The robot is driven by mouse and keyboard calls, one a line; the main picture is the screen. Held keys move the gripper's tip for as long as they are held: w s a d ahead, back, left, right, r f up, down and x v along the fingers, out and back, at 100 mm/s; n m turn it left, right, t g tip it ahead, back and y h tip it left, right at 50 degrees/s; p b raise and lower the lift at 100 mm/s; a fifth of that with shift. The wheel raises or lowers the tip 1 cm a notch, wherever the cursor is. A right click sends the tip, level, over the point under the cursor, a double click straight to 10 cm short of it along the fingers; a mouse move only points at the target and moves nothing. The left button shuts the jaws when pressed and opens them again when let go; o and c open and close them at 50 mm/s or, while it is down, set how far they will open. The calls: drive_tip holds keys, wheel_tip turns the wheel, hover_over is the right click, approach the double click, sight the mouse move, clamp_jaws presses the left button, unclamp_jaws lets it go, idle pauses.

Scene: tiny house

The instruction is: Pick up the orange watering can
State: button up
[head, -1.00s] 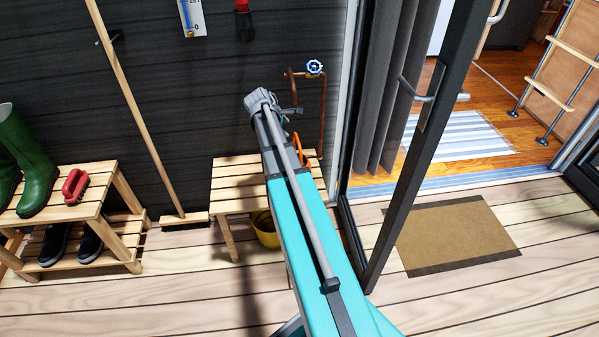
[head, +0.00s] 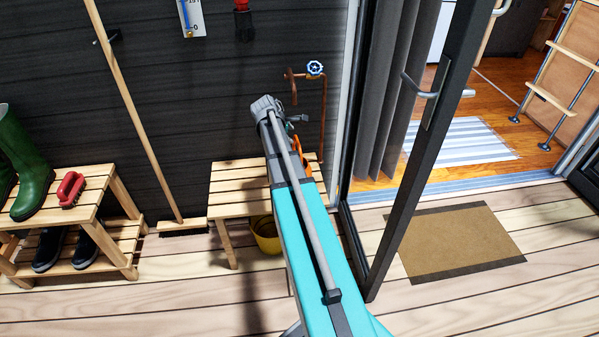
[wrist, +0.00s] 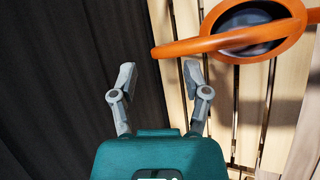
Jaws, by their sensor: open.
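The orange watering can (wrist: 292,32) stands on a slatted wooden bench at the upper right of the wrist view, its round opening facing the camera. Its orange handle (wrist: 190,46) reaches left, just beyond my fingertips. My gripper (wrist: 157,76) is open and empty, with the handle's end ahead of the gap between the fingers and apart from them. In the head view only a sliver of the can (head: 296,144) shows; my arm hides the rest and most of my gripper.
The bench (head: 232,187) stands against a dark wall, with a yellow bucket (head: 266,236) under it. A pipe with a blue valve (head: 315,69) rises behind. A broom (head: 140,110) leans to the left; an open glass door (head: 400,190) is close on the right.

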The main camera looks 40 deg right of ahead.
drive_tip(key=shift+b+x, duration=2.15)
drive_tip(key=shift+x, duration=0.45)
drive_tip(key=shift+w+a+f, duration=0.1)
drive_tip(key=shift+w+a, duration=0.05)
clamp_jaws()
